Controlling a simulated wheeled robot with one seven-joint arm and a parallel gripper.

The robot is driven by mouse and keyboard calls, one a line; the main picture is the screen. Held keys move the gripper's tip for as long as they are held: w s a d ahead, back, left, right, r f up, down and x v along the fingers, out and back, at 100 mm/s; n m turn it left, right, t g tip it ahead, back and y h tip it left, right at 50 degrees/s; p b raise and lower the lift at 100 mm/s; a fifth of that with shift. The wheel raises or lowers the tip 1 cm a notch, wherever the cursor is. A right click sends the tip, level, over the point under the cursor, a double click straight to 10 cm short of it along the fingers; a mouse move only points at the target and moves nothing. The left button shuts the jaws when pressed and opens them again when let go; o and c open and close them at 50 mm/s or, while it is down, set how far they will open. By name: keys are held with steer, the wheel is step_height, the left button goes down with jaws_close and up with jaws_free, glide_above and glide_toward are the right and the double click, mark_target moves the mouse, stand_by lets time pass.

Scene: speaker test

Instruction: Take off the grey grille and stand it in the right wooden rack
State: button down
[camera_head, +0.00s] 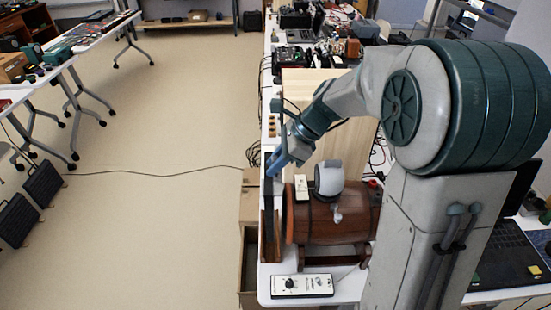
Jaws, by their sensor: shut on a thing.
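My gripper (277,168) has blue fingers pointing down at the left edge of the table. It is shut on the top of a thin dark upright panel (266,196), seen nearly edge-on, which looks like the grille. A brown wooden piece (276,238) stands at the panel's lower part and may be a rack; I cannot tell whether the two touch. Just right of it, a brown wooden barrel-shaped body (332,222) lies on its side on a wooden stand. Its left end face is turned away from view. I cannot make out a second rack.
A small meter with a black knob (302,285) lies at the table's front edge. A cream device (301,188) and a grey rounded thing (329,178) sit on the barrel. Cardboard boxes (250,205) stand left of the table. Open floor (170,220) lies further left.

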step_height(320, 180, down, 4)
steer(key=b, duration=0.3)
steer(key=shift+r, duration=0.1)
steer(key=shift+f+b, duration=0.5)
steer(key=shift+f, duration=0.35)
steer(key=shift+p, duration=0.55)
stand_by(0.8)
steer(key=shift+a+f+b, duration=0.1)
steer(key=shift+f+b, duration=1)
steer(key=shift+f, duration=1.05)
stand_by(2.5)
steer(key=c, duration=1.2)
jaws_free()
